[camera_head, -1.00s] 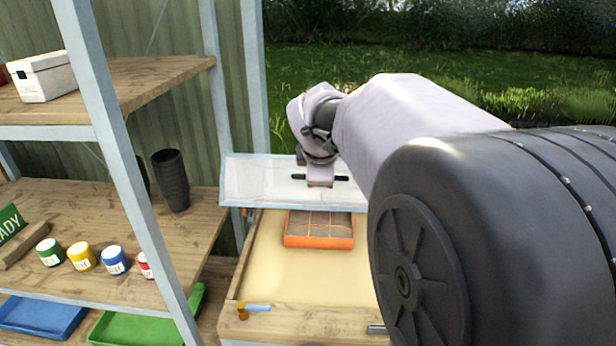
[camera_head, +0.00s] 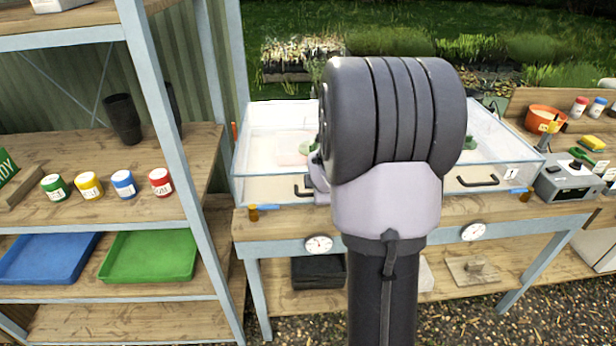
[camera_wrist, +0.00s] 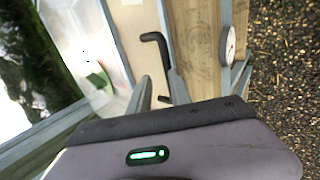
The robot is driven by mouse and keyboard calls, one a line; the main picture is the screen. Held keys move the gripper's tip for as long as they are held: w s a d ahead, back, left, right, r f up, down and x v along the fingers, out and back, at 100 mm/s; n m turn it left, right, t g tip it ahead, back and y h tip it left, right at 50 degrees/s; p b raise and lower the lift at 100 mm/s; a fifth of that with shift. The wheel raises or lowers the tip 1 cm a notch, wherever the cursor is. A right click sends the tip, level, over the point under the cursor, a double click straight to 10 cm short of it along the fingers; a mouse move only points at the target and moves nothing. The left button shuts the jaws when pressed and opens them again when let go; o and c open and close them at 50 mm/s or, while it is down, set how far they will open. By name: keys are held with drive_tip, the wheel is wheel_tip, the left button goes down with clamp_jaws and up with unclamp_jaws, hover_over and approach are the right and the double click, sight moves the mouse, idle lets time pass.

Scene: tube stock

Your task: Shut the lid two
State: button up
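The bench box has two clear glass lids, both lying down as seen in the head view. The left lid (camera_head: 262,150) has a black handle (camera_head: 303,190) at its front; the right lid (camera_head: 500,150) has its own black handle (camera_head: 478,181). I cannot read which lid is number two. My gripper is mostly hidden behind my arm, by the left lid's handle. In the wrist view my gripper's two fingers (camera_wrist: 160,88) are apart, and a black handle (camera_wrist: 153,40) runs close to or between them. I cannot tell whether they touch it.
A shelf rack with paint pots (camera_head: 123,183), a blue tray (camera_head: 50,257) and a green tray (camera_head: 150,256) stands left. Round gauges (camera_head: 319,244) sit on the bench front. A grey box (camera_head: 572,182) and an orange pot (camera_head: 543,118) stand right. Gravel lies in front.

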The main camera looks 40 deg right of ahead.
drive_tip(key=shift+o, duration=0.3)
drive_tip(key=shift+d+f, duration=0.1)
drive_tip(key=shift+d, duration=0.2)
drive_tip(key=shift+a, duration=0.1)
drive_tip(key=p+v, duration=0.9)
drive_tip(key=v, duration=0.8)
drive_tip(key=shift+r, duration=0.3)
drive_tip(key=shift+a, duration=0.1)
